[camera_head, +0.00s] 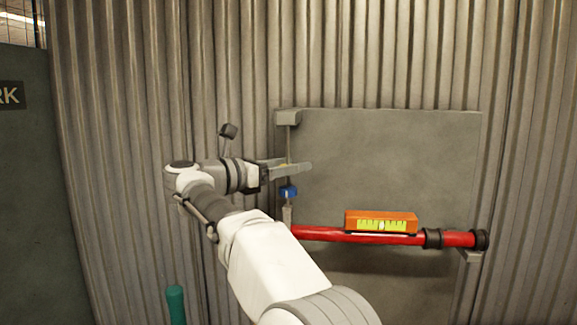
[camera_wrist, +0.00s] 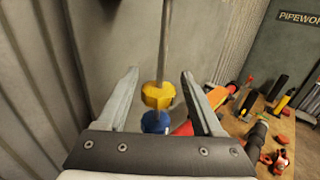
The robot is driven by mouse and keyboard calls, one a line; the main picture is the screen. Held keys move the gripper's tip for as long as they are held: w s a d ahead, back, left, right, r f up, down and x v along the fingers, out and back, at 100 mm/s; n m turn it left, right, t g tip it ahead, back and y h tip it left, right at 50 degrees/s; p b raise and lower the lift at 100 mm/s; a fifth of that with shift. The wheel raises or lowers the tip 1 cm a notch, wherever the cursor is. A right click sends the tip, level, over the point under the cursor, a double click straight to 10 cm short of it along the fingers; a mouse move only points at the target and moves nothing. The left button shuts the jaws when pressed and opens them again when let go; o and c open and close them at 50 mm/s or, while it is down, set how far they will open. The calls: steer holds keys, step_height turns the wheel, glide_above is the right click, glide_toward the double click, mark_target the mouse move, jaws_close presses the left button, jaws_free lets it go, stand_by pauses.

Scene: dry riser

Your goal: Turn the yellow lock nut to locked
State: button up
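The yellow lock nut (camera_wrist: 158,95) sits on a thin vertical rod (camera_wrist: 166,45), just above a blue nut (camera_wrist: 154,122). My gripper (camera_wrist: 160,76) is open, with one finger on each side of the yellow nut and a visible gap on both sides. In the head view my gripper (camera_head: 290,165) reaches right to the rod, and its fingers hide most of the yellow nut. The blue nut (camera_head: 288,192) shows just below the fingers. Any lock marking is too small to tell.
The rod hangs from a grey bracket (camera_head: 288,116) at the edge of a grey panel (camera_head: 400,155). Below, a red pipe (camera_head: 322,234) runs right, with an orange level (camera_head: 381,222) on it. In the wrist view a bench (camera_wrist: 255,122) with several tools stands at right.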

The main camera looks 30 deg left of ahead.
steer(key=shift+o, duration=0.3)
steer(key=shift+s+a, duration=0.1)
steer(key=shift+s+a, duration=0.1)
steer(key=shift+s, duration=0.1)
steer(key=v, duration=1.7)
